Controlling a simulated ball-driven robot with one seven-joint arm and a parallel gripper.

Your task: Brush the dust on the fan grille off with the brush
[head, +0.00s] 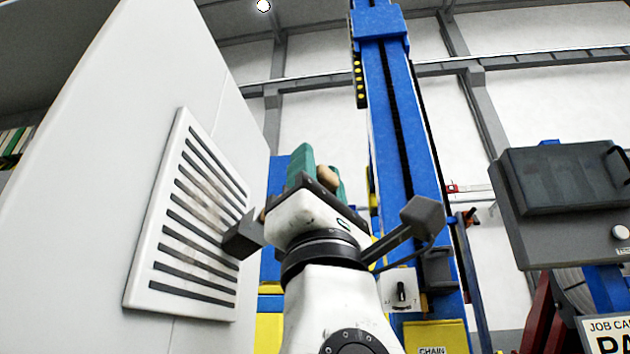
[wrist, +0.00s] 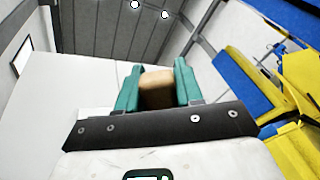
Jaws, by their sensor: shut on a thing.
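The fan grille (head: 150,275) is a pale panel with several dark slots on a tall white cabinet wall at the left of the head view. A brownish-grey dust smear (head: 204,196) lies across its middle slots. My gripper (head: 318,172) is right of the grille, its teal fingers shut on the tan handle of the brush (head: 327,176). The handle also shows between the fingers in the wrist view (wrist: 157,90).
The white cabinet wall (head: 75,210) fills the left side. A blue column (head: 385,110) stands behind my gripper. A dark grey box (head: 565,180) and a job card sign (head: 606,335) are at the right. Yellow and blue machinery (wrist: 285,80) is at the right in the wrist view.

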